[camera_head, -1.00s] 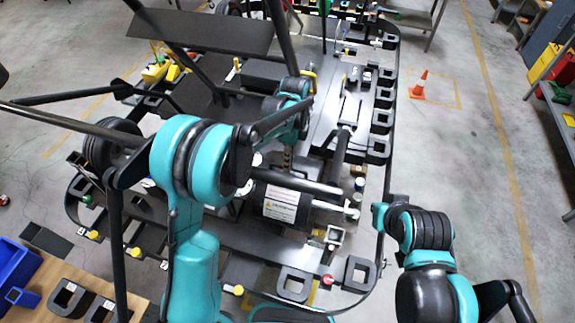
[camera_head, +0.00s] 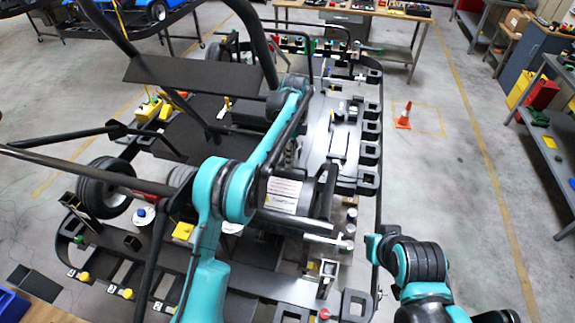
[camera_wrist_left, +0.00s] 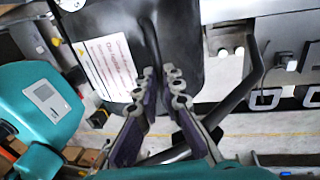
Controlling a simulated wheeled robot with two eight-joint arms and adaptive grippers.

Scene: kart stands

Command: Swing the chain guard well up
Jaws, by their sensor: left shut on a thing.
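The chain guard (camera_head: 282,211) is a black cover with a white-and-red warning label, in the middle of the kart in the head view. In the left wrist view the guard (camera_wrist_left: 178,45) fills the upper middle, with its label at the left. My left gripper (camera_head: 291,152) is just behind the label in the head view, partly hidden by my arm. In the left wrist view its two fingers (camera_wrist_left: 167,85) are close together on a thin black bar at the guard. The guard appears tilted up.
Black kart frame tubes (camera_head: 85,172) cross the left side near my left arm. A wheel (camera_head: 103,188) stands at the left. A workbench (camera_head: 355,18) stands at the back.

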